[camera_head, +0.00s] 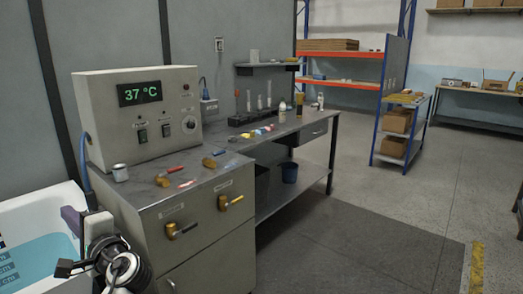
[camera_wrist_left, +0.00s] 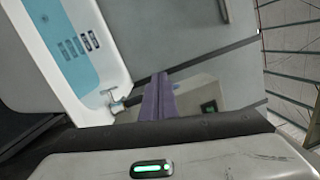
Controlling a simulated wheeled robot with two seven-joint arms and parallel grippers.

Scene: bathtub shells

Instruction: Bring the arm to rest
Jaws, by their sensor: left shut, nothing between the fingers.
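My left arm (camera_head: 121,268) comes in at the lower left of the head view, black and white, beside the bathtub. My left gripper (camera_head: 70,216) has purple fingers, raised near the tub's right end and left of the cabinet. In the left wrist view the purple fingers of this gripper (camera_wrist_left: 156,98) lie together, shut and empty. The white bathtub (camera_head: 36,205) holds blue water (camera_head: 38,262); it also shows in the left wrist view (camera_wrist_left: 104,52), apart from the fingers. My right gripper is not in view.
A grey cabinet (camera_head: 205,262) with a control box (camera_head: 135,137) reading 37 °C stands right of my left arm. A bench continues behind. The floor (camera_head: 350,245) to the right is clear.

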